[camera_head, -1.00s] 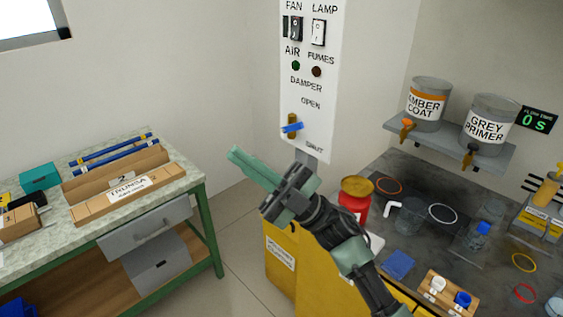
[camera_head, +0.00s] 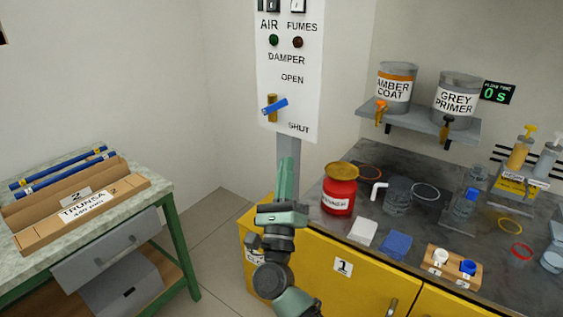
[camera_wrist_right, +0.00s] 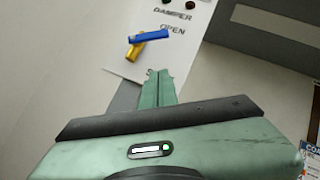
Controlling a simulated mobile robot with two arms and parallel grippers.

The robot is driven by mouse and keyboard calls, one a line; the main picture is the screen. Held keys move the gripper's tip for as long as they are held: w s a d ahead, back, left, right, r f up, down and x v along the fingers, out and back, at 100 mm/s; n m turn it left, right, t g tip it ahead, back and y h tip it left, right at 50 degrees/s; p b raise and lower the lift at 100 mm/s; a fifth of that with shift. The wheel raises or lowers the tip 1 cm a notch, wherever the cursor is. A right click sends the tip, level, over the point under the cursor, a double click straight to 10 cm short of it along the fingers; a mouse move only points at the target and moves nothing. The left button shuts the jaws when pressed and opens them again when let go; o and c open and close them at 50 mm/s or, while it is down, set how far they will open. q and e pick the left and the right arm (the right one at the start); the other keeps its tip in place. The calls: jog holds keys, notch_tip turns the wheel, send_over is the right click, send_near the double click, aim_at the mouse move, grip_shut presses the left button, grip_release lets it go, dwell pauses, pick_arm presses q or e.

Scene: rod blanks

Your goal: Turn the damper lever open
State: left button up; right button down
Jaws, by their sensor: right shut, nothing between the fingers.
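The damper lever (camera_head: 275,107) has a blue handle on a brass-coloured post, on the white panel (camera_head: 305,95) between the words OPEN and SHUT. The handle tilts, its right end higher. It also shows in the right wrist view, with the blue handle (camera_wrist_right: 151,36) beside the brass part. My right gripper (camera_head: 287,162) is shut and empty, pointing up below the panel, apart from the lever. My left gripper is not in view.
A yellow cabinet (camera_head: 318,262) with a dark worktop stands right of my arm, with a red can (camera_head: 340,192) near its corner. A shelf (camera_head: 425,122) above bears two paint pots. A workbench (camera_head: 165,188) with rods and cartons is at left. Open floor lies between.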

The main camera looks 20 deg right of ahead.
aim_at(275, 107)
jog(key=shift+w+d+r+p, duration=0.2)
jog(key=shift+w+r+p, duration=0.4)
jog(key=shift+w+r, duration=0.65)
jog(key=shift+w+d+r+p, duration=0.15)
jog(key=shift+w+r+p, duration=0.5)
jog(key=shift+w+r, duration=0.6)
jog(key=shift+w+d+r+p, duration=0.2)
jog(key=shift+w+r+p, duration=0.4)
jog(key=shift+w+r, duration=0.65)
jog(key=shift+s+r, duration=0.2)
